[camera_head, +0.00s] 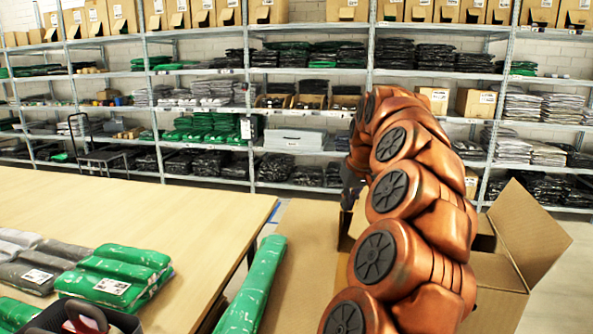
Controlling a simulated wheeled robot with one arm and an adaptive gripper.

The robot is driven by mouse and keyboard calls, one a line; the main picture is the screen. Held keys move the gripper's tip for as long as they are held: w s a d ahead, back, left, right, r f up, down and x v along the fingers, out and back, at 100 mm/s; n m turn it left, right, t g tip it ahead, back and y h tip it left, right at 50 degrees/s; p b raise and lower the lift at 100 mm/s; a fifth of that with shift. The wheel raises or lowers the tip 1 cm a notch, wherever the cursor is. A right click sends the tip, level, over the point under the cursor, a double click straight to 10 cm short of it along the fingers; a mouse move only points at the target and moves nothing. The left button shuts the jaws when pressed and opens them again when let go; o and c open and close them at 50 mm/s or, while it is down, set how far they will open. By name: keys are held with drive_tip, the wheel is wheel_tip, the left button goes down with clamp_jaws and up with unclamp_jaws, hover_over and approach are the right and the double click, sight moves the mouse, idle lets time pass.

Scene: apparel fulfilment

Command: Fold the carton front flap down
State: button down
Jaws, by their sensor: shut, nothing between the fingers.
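The open brown carton (507,285) stands at the right, partly hidden behind my copper-coloured arm. One flap (530,232) stands up and leans outward on its right side. A wide tan panel (312,255) lies left of my arm; I cannot tell whether it is another carton flap or a separate surface. My arm covers much of the carton, and I cannot make out which flap is the front one. My gripper (348,197) shows as a small dark shape at the far end of the arm, by the carton's far left side. It is shut, with nothing seen in it.
A wooden table (150,215) fills the left, with green packets (118,272) and grey packets (32,275) near its front. A dark bin (65,318) is at the bottom left. A long green packet (255,285) lies beside the tan panel. Stocked shelves (245,100) line the back.

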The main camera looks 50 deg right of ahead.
wheel_tip(320, 180, up, 3)
drive_tip(key=shift+f+p, duration=0.1)
drive_tip(key=shift+p, duration=0.35)
drive_tip(key=c, duration=1.8)
unclamp_jaws()
drive_tip(key=shift+c, duration=0.2)
